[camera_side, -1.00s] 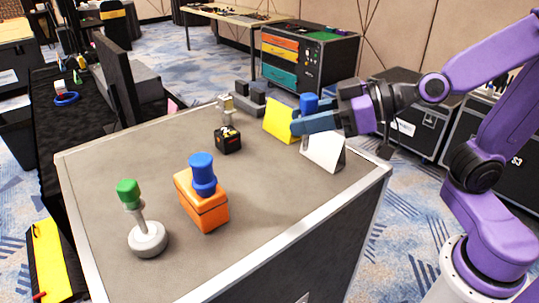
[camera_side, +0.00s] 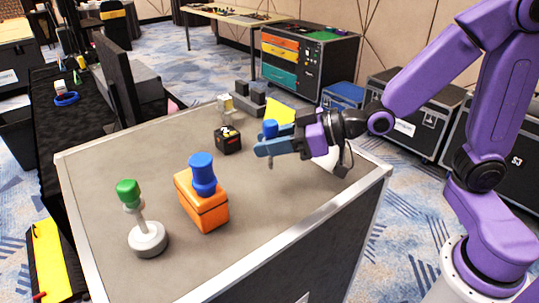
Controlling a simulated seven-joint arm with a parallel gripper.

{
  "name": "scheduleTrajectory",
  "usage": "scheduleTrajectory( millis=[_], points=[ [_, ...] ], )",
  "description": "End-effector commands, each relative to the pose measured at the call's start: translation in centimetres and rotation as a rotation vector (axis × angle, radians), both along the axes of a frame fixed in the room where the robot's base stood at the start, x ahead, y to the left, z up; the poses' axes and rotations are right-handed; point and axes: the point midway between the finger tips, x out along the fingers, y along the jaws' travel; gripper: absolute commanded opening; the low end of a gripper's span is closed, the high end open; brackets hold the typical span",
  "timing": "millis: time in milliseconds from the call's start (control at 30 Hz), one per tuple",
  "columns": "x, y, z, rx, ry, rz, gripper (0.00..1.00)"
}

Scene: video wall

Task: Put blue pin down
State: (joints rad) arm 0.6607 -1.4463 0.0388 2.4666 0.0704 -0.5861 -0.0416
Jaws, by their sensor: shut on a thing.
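A blue pin (camera_side: 270,128) is held upright in my gripper (camera_side: 268,146), which is shut on it. Its blue top stands above the fingers, and a short thin grey part shows below them at its lower end. The fingers hide its middle. My gripper and the pin are over the right half of the grey table top (camera_side: 265,200), and the pin's lower end looks clear of the surface, though the exact gap is hard to tell.
An orange block (camera_side: 205,212) carries a blue knobbed piece (camera_side: 203,174). A green-topped pin on a round grey base (camera_side: 147,238) stands at the left front. A small black box (camera_side: 228,141) and a yellow card (camera_side: 281,112) are behind. The table's middle is free.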

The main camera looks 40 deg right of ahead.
Motion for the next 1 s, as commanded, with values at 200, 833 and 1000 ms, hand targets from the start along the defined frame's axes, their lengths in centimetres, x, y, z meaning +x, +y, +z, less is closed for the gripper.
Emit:
scheduleTrajectory(
  millis=[200,833,1000],
  points=[
    [0.3,0.1,-2.2,-0.002,0.005,0.001,0.01],
    [0.3,0.2,-3.8,0.001,-0.001,0.001,0.01],
    [0.3,0.2,-3.7,0.001,-0.001,0.000,0.58]
  ],
)
